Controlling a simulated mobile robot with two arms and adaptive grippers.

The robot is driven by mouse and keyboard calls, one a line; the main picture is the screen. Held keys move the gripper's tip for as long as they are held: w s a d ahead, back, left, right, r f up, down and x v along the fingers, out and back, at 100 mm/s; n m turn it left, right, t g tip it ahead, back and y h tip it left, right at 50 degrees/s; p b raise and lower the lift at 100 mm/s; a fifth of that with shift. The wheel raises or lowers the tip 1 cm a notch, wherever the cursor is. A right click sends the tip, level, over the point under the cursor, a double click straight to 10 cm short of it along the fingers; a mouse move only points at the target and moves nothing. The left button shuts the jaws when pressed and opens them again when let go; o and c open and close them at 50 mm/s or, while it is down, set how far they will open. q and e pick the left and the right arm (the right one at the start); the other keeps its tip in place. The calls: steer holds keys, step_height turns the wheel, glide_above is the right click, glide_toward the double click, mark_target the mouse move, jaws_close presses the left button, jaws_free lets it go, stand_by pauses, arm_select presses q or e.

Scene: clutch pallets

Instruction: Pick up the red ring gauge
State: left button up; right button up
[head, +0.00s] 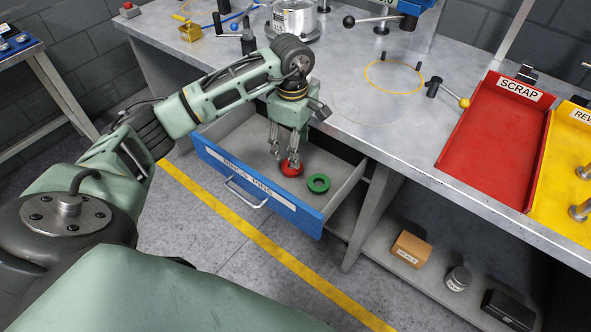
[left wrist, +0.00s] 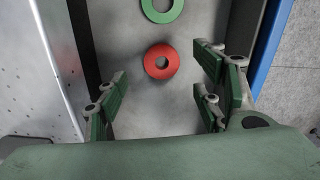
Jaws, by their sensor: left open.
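The red ring gauge (head: 291,168) lies flat in the open drawer in the head view, with my left gripper just above it and partly covering it. In the left wrist view the red ring gauge (left wrist: 161,71) lies beyond the fingertips, whole and in the clear. My left gripper (head: 284,157) points down into the drawer. Its fingers (left wrist: 160,92) are spread wide with nothing between them. My right gripper is in neither view.
A green ring (head: 318,183) lies in the drawer close to the red one. The blue-fronted drawer (head: 225,166) has walls around both rings. The workbench edge (head: 400,160) overhangs beside it. A red scrap tray (head: 485,140) is on the bench at right.

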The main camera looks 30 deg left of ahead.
mark_target(293, 169)
arm_select(q)
steer(key=shift+s+a+f, duration=0.1)
steer(key=shift+a+f, duration=0.3)
steer(key=shift+f, duration=0.35)
steer(key=f, duration=0.2)
steer(key=f+p, duration=0.1)
steer(key=f, duration=0.1)
steer(key=f+p, duration=0.1)
steer(key=f, duration=0.1)
steer(key=shift+w+a+f, duration=0.1)
steer(key=shift+w, duration=0.15)
steer(key=c, duration=1.3)
